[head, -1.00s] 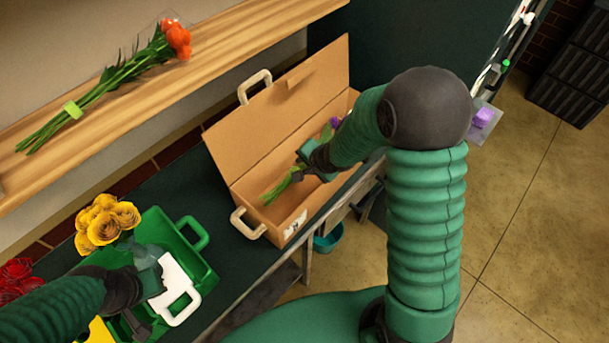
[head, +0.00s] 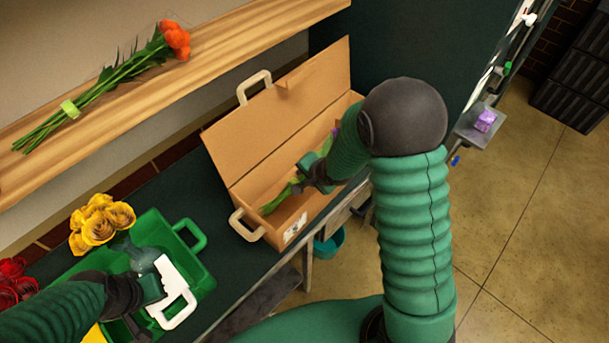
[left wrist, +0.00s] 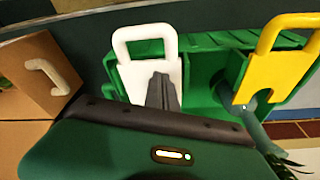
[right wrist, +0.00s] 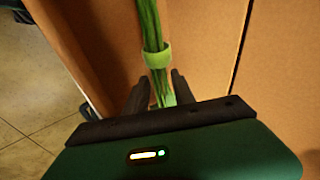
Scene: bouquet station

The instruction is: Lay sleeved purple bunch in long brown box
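The long brown box (head: 240,145) stands open on the dark bench, its lid raised at the back. The purple bunch (head: 279,201) lies slanted inside it, green stems towards the near left end; its purple heads are mostly hidden behind my right arm. My right gripper (head: 312,174) is low in the box. In the right wrist view, its fingers (right wrist: 160,92) are on either side of the stems (right wrist: 150,22), just by a green band (right wrist: 157,58). My left gripper (head: 155,284) is beside a white handle (head: 176,292); its fingers (left wrist: 163,90) are together and empty.
A green crate (head: 205,267) with yellow roses (head: 100,224) stands at the left. An orange bunch (head: 110,85) lies on the wooden shelf (head: 235,45). A grey stand with a purple item (head: 485,121) is right of the bench. A teal bucket (head: 328,245) sits below.

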